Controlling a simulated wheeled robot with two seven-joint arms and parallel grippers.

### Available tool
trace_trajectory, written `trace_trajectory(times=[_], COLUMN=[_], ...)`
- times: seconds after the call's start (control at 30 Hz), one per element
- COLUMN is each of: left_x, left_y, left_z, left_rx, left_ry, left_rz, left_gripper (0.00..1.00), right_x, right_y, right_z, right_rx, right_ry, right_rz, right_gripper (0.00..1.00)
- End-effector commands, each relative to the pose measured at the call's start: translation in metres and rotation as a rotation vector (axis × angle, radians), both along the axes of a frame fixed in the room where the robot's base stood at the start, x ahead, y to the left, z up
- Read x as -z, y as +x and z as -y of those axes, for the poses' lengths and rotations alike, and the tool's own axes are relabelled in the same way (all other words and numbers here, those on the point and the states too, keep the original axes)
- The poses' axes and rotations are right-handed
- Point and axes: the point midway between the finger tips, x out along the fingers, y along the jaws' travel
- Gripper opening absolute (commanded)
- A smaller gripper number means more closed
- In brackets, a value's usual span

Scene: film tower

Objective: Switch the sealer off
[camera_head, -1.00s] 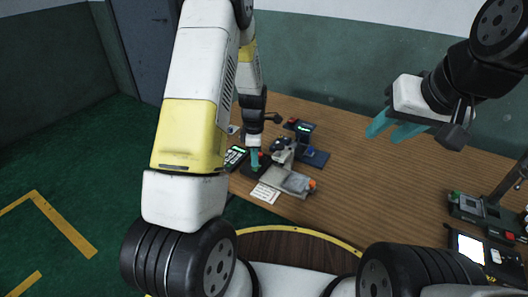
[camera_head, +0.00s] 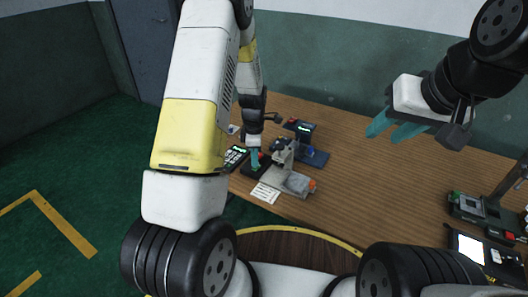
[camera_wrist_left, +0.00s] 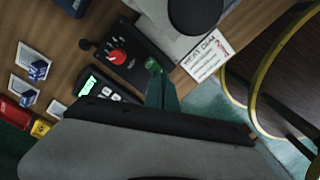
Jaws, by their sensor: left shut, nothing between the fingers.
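The sealer (camera_head: 292,181) is a grey machine with an orange knob at its front end, on the wooden table. Its black control box (camera_wrist_left: 138,52) shows in the left wrist view with a red dial (camera_wrist_left: 118,57) and a small green-lit part (camera_wrist_left: 153,66). My left gripper (camera_head: 255,160) is shut and empty, pointing down at the control box. In the left wrist view its teal fingertips (camera_wrist_left: 160,85) are at the green-lit part and partly cover it; I cannot tell whether they touch. My right gripper (camera_head: 388,130) is open and empty above the table.
A white printed card (camera_head: 265,193) lies by the sealer. A black device with a green display (camera_head: 236,156) stands to its left. A blue-and-black device (camera_head: 311,155) stands behind. More equipment (camera_head: 480,208) is at the right. The middle of the table is clear.

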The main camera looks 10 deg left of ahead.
Motion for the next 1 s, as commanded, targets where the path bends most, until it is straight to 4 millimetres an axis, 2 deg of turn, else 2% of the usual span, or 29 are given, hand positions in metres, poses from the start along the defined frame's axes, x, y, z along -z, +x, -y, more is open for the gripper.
trace_trajectory(times=[1.0], left_x=[0.014], left_y=[0.0], left_z=[0.0], left_rx=[0.0], left_ry=[0.0], left_rz=[0.0], left_gripper=[0.0], right_x=[0.0], right_y=[0.0], right_z=[0.0], right_rx=[0.0], right_ry=[0.0], right_rz=[0.0], right_gripper=[0.36])
